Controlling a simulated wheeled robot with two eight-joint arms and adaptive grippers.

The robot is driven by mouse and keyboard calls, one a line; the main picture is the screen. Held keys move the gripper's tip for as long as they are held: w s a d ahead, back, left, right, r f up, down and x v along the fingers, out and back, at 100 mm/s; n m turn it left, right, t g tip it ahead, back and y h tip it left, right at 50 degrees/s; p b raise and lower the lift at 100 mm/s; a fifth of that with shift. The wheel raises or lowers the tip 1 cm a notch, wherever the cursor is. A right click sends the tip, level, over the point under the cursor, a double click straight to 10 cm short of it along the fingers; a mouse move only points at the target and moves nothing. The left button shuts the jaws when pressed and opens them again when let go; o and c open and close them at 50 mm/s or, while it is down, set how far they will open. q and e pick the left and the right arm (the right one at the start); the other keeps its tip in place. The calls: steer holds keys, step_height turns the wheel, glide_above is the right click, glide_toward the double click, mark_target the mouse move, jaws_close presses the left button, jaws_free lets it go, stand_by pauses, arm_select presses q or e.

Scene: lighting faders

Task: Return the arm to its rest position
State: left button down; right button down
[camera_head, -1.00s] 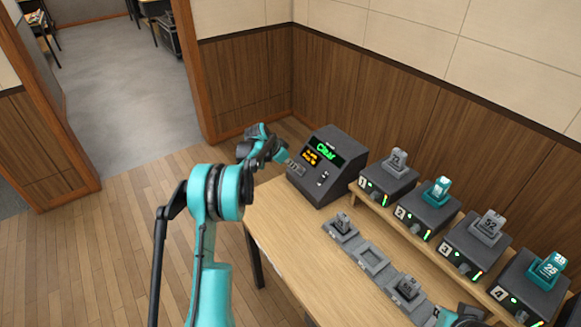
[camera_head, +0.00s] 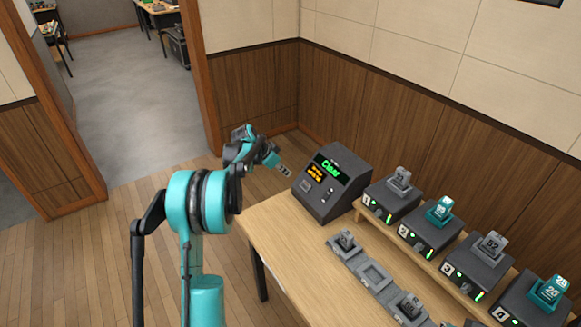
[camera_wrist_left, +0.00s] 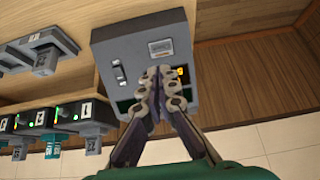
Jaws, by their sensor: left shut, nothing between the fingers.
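My left arm comes in from the bottom left in the head view, its teal elbow bent. My left gripper (camera_head: 284,171) is shut and empty, just left of a dark grey console (camera_head: 350,190) with a lit screen reading "Clear" in green. In the left wrist view the closed fingers (camera_wrist_left: 161,73) appear in front of the console (camera_wrist_left: 115,45) and hide part of its screen; contact with it cannot be told.
The wooden table (camera_head: 300,270) bears a grey tray row (camera_head: 350,262) with blocks. Several numbered dark units (camera_head: 393,200) holding grey or teal blocks stand on a raised shelf at right. Wood-panelled walls close the back. Open floor (camera_head: 100,260) lies left.

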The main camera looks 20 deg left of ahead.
arm_select(q)
steer(key=s+d+r+n+y, duration=0.2)
steer(key=s+d+r+n, duration=0.1)
steer(key=s+d+r, duration=0.95)
steer(key=s+d+f+n, duration=0.1)
steer(key=s+d, duration=0.3)
steer(key=s, duration=0.8)
steer(key=s+d+f+n+t+y, duration=0.1)
steer(key=s+d+f, duration=0.3)
steer(key=s, duration=0.8)
steer(key=shift+s+f+n, duration=0.35)
steer(key=shift+s+n, duration=0.05)
steer(key=shift+n, duration=0.2)
